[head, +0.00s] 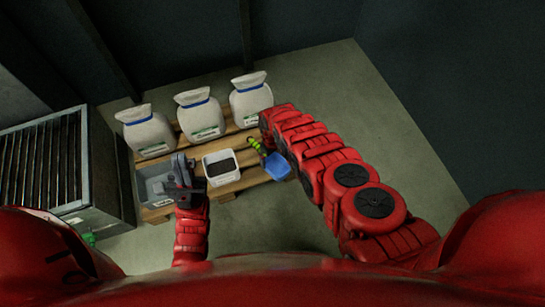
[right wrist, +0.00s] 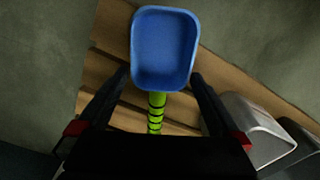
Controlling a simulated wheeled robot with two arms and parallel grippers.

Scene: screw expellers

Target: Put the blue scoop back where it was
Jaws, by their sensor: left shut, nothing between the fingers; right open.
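The blue scoop (head: 277,166) with a yellow-green, dark-ringed handle is at the right edge of the wooden pallet (head: 233,187). In the right wrist view the scoop's blue bowl (right wrist: 165,48) faces the camera. Its handle runs down between the two fingers of my right gripper (right wrist: 160,75), which are apart with gaps on both sides. In the head view that gripper is mostly hidden by my right arm. My left gripper (head: 181,172) is shut and empty, over the grey see-through bin and left of the white tub (head: 221,165) of dark material.
Three white sacks (head: 200,114) with blue ties stand along the back of the pallet. The grey see-through bin (head: 153,184) is at its front left. A slatted metal machine (head: 45,165) stands to the left. The floor right of the pallet is clear.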

